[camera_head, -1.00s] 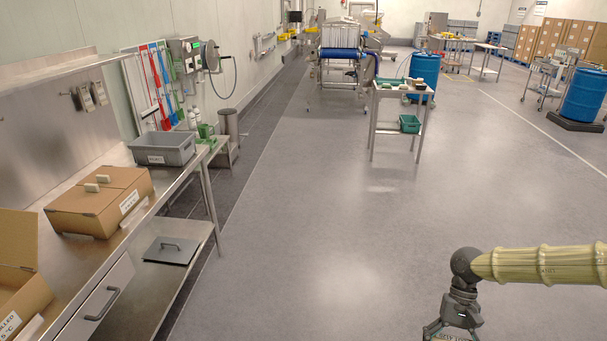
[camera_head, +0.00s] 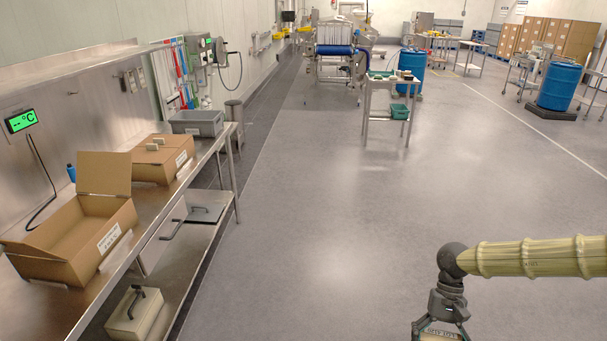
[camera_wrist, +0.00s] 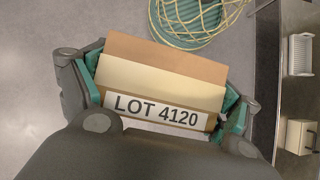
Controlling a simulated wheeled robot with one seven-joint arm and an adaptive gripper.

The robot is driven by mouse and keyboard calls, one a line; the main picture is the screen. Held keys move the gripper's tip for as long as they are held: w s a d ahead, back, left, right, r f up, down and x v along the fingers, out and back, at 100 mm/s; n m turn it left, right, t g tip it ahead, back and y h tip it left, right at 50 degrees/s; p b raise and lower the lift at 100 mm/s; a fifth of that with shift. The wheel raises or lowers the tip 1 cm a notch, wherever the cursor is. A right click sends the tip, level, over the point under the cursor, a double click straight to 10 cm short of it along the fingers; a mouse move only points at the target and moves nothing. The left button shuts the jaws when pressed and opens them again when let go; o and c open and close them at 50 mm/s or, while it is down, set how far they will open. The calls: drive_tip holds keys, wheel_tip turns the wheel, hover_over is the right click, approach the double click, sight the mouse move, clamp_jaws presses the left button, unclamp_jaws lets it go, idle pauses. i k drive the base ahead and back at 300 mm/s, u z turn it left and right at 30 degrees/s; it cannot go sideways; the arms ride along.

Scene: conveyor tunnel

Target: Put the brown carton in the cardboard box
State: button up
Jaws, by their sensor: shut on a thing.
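My gripper (camera_wrist: 160,95) is shut on the brown carton (camera_wrist: 168,55), which has a cream band and a "LOT 4120" label facing the wrist camera. In the head view my gripper (camera_head: 440,330) is at the bottom right, over the open floor, with only the carton's top edge showing. The open cardboard box (camera_head: 118,212) stands on the steel bench at the left, flaps raised, with a white label on its front. Its visible inside looks empty. My gripper is well to the right of it, apart from the bench.
The steel bench (camera_head: 150,235) also bears a closed carton (camera_head: 165,165) with cream blocks on top and a grey tote (camera_head: 197,122). A lidded cream box (camera_head: 135,312) sits on the shelf below. The middle floor is clear.

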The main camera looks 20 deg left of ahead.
sight(81, 245)
drive_tip(key=k, duration=0.95)
drive_tip(key=u, duration=1.65)
drive_tip(key=i, duration=1.7)
